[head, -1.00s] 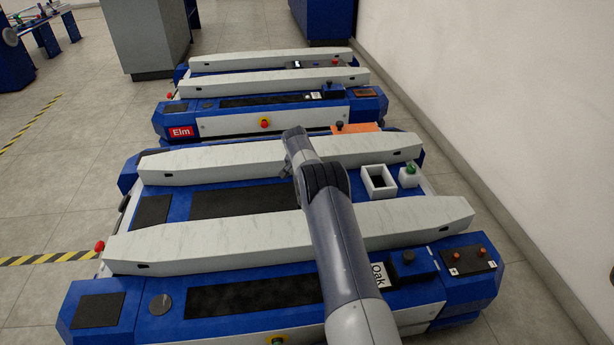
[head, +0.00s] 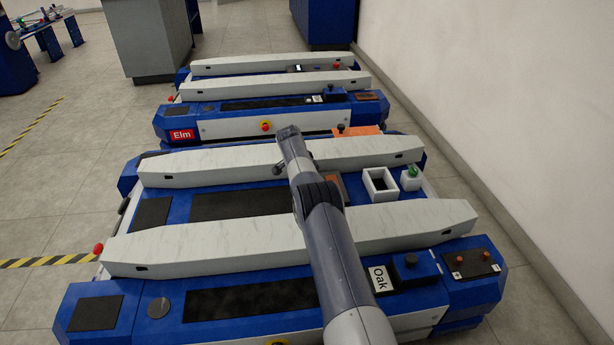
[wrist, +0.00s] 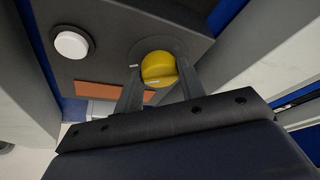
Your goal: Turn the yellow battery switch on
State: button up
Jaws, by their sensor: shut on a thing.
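The yellow battery switch (wrist: 158,68) is a round yellow knob on a dark panel in the wrist view. Small white marks show at its edge. My gripper (wrist: 161,78) has one finger on each side of the knob and is shut on it. Which way the knob points is hard to tell. In the head view my arm hides the switch and the fingers, over the cart labelled Oak (head: 378,279).
A white round button (wrist: 72,44) and an orange-brown plate (wrist: 115,90) are beside the switch. Pale rails (head: 280,155) flank the deck. A white open box (head: 380,184) and a green-topped item (head: 411,178) stand right of my arm. The Elm cart (head: 220,125) is behind.

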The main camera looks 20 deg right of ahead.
jog(key=o, duration=1)
jog(key=p+v, duration=0.4)
jog(key=v, duration=0.6)
jog(key=shift+s+a+r, duration=0.1)
jog(key=shift+r, duration=0.3)
